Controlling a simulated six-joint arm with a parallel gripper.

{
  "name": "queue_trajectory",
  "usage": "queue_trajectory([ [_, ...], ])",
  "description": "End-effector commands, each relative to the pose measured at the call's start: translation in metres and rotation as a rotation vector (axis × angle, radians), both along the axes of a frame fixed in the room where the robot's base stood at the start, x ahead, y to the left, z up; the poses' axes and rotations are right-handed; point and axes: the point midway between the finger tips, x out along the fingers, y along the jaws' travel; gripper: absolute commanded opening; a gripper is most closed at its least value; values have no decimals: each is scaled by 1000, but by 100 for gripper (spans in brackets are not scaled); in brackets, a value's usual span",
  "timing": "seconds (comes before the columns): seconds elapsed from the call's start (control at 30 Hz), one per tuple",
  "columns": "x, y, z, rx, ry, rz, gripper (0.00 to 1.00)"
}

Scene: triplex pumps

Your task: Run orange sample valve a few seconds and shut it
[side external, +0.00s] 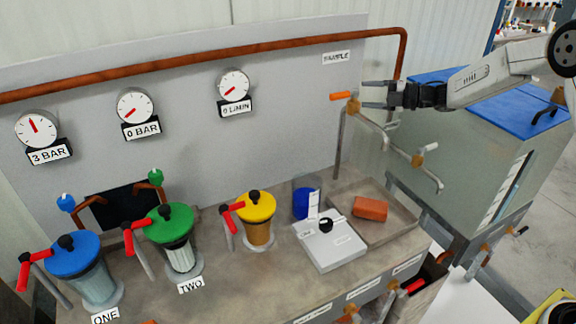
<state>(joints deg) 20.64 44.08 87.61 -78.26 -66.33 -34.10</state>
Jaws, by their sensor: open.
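The sample valve's orange handle (341,96) lies roughly level, pointing left from a brass valve body (353,106) on a pipe under the SAMPLE label (336,57). My gripper (366,95) comes in from the right with its two fingers parted. Its fingertips are just right of the orange handle and appear close to the brass body. The gap between the fingers looks empty; I cannot tell from this view whether a finger touches the valve. No water stream is visible. A blue container (306,203) stands on the bench below, left of the pipe.
An orange-brown block (370,209) sits in a tray (402,216). Blue, green and yellow-topped pumps (257,206) stand left, below three gauges (134,107). A blue-lidded box (470,135) stands behind.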

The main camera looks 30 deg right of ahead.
Motion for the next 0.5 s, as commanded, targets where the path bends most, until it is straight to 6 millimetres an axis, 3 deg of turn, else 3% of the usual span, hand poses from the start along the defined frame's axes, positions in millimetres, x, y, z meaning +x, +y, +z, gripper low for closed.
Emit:
queue_trajectory([
  [0.5,4,7,-4,-13,3,29,63],
])
